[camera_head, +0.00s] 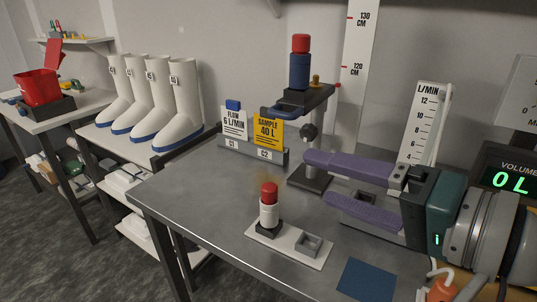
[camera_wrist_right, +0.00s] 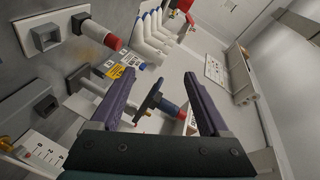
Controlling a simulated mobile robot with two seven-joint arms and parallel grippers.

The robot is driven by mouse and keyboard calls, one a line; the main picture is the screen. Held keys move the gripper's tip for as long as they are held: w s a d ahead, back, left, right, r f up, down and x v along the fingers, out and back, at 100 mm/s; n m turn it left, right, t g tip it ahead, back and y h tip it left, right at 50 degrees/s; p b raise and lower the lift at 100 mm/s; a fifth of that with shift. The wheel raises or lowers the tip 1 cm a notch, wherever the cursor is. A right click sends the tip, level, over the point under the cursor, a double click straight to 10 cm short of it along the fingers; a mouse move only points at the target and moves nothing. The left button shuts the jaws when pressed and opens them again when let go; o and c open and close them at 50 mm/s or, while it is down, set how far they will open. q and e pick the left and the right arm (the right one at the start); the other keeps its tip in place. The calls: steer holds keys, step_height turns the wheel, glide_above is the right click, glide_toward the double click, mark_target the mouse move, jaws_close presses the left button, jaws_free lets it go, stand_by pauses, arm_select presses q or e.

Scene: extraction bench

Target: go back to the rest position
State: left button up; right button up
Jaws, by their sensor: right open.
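My right gripper (camera_head: 316,180) comes in from the right, above the bench. Its two purple fingers are apart and nothing is between them in the head view. In the wrist view the gripper (camera_wrist_right: 161,76) is also open, with the stand's dark arm showing beyond its fingers. A dark blue cylinder with a red top (camera_head: 299,70) stands upright on the stand (camera_head: 315,98), up and left of the gripper. A white cylinder with a red top (camera_head: 269,212) stands upright in a socket of the pale base plate (camera_head: 318,262), left of and below the fingers. My left gripper is not in view.
The metal bench (camera_head: 195,205) is clear at its left. Yellow and white cards (camera_head: 268,133) stand at its back. A flow gauge (camera_head: 425,125) and a volume display (camera_head: 510,180) stand near my right arm. A blue mat (camera_head: 367,279) lies in front. White boots (camera_head: 185,100) stand left.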

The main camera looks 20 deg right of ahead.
stand_by(0.4)
steer(key=s+a+f+n+g, duration=0.5)
steer(key=s+f+n, duration=0.1)
steer(key=s+n, duration=0.1)
steer(key=s+d+f+n+g+h, duration=0.1)
steer(key=s+d+n+g+h, duration=0.15)
steer(key=s, duration=0.25)
steer(key=s+d+f+n+g+h, duration=0.1)
steer(key=s+d+f+g+h, duration=0.15)
steer(key=s, duration=0.35)
step_height(320, 180, up, 38)
steer(key=p, duration=3.6)
steer(key=shift+f+g+h+p, duration=0.2)
steer(key=shift+g+h+p, duration=0.1)
steer(key=shift+g+p, duration=0.1)
steer(key=shift+w+n, duration=0.1)
steer(key=shift+n, duration=0.15)
steer(key=shift+d, duration=0.1)
